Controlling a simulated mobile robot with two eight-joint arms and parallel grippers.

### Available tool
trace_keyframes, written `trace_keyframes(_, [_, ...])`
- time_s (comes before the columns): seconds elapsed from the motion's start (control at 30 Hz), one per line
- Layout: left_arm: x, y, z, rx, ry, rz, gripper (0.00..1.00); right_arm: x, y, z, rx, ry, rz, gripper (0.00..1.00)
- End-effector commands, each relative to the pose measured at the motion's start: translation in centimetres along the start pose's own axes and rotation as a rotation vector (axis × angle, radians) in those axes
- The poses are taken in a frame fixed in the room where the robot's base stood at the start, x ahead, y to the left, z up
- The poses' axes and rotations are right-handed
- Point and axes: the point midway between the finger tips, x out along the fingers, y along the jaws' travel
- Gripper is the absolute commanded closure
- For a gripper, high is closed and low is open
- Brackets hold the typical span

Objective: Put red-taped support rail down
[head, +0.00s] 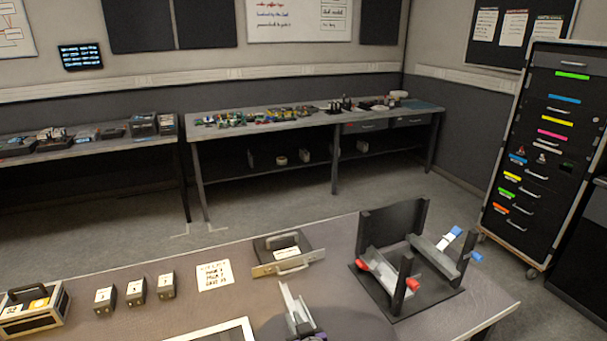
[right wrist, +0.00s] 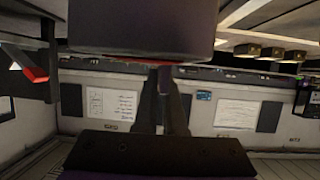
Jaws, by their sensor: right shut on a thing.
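The red-taped support rail (head: 383,272) is a pale bar with red ends. It sits low in a black upright rack on the right of the near table, by the front post. One red end (right wrist: 36,73) also shows at the left of the upside-down right wrist view. My right gripper (head: 300,316) is at the bottom middle of the head view, left of the rack and apart from it. It is shut on a light grey channel-shaped piece (head: 290,302); I cannot tell whether that carries tape. My left gripper is not in view.
The black rack (head: 392,225) also holds a blue-taped rail (head: 443,242). A metal-edged case (head: 289,262) with a handle, a note sheet (head: 215,276), small dark blocks (head: 136,293) and a handled box (head: 31,306) lie on the near table. Clear tabletop lies between the case and rack.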

Motion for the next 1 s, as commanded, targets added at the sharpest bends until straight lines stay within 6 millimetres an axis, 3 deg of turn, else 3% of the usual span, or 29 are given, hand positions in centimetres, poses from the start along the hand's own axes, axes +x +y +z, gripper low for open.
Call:
trace_keyframes(0.1, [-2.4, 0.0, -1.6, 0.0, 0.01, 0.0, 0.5, -0.2, 4.9, 0.4, 0.029, 0.0, 0.077, 1.0])
trace_keyframes(0.3, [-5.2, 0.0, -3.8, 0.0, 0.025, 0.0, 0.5, -1.5, 12.1, 1.8, 0.076, 0.003, 0.187, 1.0])
trace_keyframes(0.5, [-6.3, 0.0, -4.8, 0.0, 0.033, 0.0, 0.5, -2.7, 15.3, 2.7, 0.101, 0.007, 0.239, 1.0])
trace_keyframes(0.67, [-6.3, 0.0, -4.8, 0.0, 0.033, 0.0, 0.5, -2.8, 15.6, 3.1, 0.102, 0.005, 0.244, 1.0])
trace_keyframes(0.77, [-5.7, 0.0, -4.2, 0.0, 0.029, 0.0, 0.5, -2.4, 14.8, 3.2, 0.098, 0.002, 0.231, 1.0])
trace_keyframes(0.87, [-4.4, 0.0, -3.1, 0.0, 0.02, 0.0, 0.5, -1.6, 12.6, 3.4, 0.082, -0.003, 0.197, 1.0])
trace_keyframes(1.0, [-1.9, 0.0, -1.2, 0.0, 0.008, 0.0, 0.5, -0.3, 7.8, 2.8, 0.05, -0.008, 0.121, 1.0])
